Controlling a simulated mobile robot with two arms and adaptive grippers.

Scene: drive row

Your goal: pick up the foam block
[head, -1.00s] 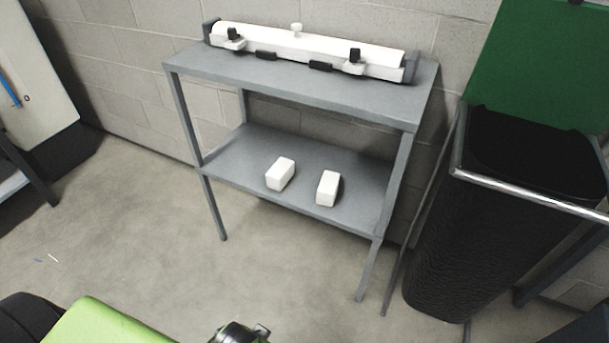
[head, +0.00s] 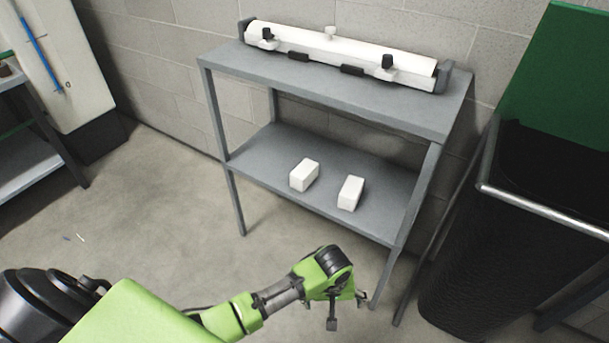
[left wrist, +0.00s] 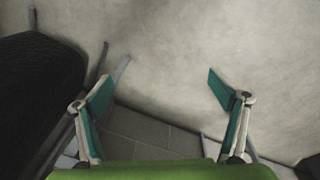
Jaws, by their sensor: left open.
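Two white blocks lie side by side on the lower shelf in the head view, a left block (head: 304,175) and a right block (head: 350,193). They look alike, and I cannot tell which is the foam block. My left gripper (head: 347,311) is in front of the shelf unit and below the blocks in the picture, clear of both. In the left wrist view my left gripper (left wrist: 160,80) has its fingers spread, with nothing between them but floor. No block shows in that view. My right gripper is not in view.
The grey shelf unit (head: 335,88) has thin legs and a top shelf above the blocks, bearing a long white fixture (head: 340,52). A dark mesh bin (head: 480,240) with a metal rim stands close at right. The floor (head: 170,225) at left is open.

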